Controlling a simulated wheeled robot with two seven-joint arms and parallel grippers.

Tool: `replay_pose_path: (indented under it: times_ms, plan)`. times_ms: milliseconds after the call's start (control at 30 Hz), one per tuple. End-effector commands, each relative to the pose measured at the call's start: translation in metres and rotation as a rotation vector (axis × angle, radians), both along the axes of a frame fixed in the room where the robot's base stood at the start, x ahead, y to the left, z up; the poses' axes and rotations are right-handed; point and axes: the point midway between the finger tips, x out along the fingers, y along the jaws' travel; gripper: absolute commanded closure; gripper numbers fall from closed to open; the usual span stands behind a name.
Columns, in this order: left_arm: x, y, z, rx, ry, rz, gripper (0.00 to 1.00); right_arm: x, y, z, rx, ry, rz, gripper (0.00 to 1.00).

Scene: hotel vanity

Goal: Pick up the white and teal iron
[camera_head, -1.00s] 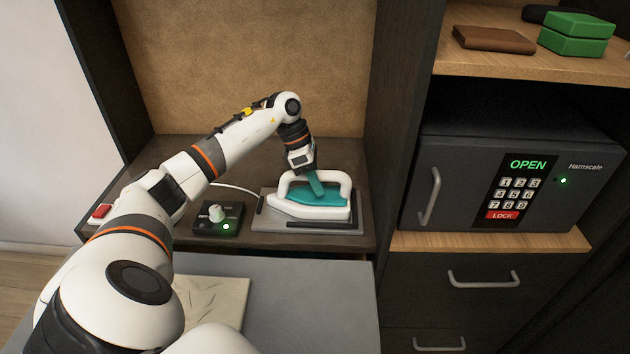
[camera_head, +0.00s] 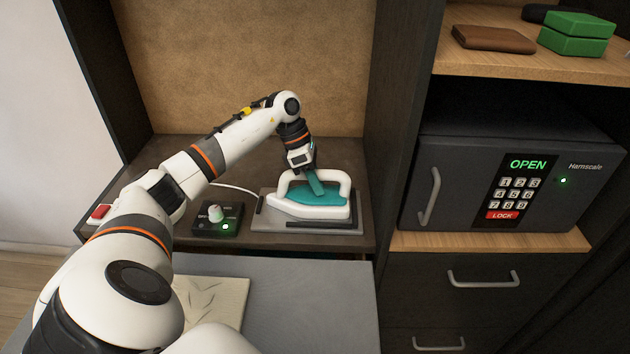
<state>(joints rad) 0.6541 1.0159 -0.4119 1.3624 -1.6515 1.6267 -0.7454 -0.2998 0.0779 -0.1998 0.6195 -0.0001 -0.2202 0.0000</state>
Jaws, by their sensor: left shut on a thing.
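The white and teal iron (camera_head: 310,205) rests on a grey rest plate (camera_head: 264,223) on the dark vanity shelf. Its white handle arches over the teal body, and its pointed end faces left. My left gripper (camera_head: 315,183) comes down from above and is shut on the iron's handle. The iron shows no visible gap above the plate. My right gripper is not in view.
A black control box (camera_head: 217,219) with a knob and green light stands left of the plate. A red switch (camera_head: 101,212) lies farther left. A grey ironing surface (camera_head: 310,300) with a cream cloth (camera_head: 215,300) is in front. A dark safe (camera_head: 500,185) stands at right.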

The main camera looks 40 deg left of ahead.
Motion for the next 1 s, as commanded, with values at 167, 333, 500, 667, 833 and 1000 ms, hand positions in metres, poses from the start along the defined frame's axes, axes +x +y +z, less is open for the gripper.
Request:
replay_pose_path:
  times_ms: [167, 333, 500, 667, 833, 1000]
  plan:
    - [0.001, 0.0, 0.009, -0.001, -0.009, -0.001, 1.0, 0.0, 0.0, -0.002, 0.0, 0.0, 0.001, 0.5]
    - [0.001, 0.001, 0.033, 0.001, -0.009, -0.001, 1.0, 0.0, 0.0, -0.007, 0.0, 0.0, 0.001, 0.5]
    - [0.001, 0.0, 0.065, -0.001, -0.011, -0.002, 1.0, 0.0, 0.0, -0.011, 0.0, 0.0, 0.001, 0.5]
    - [0.001, 0.0, 0.088, -0.001, -0.008, -0.001, 1.0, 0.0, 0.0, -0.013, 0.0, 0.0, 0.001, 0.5]
    - [0.001, 0.0, 0.104, -0.001, -0.006, -0.001, 1.0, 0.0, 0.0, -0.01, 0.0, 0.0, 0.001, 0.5]
    - [0.0, 0.0, 0.115, -0.001, -0.005, 0.0, 1.0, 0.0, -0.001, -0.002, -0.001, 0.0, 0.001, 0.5]
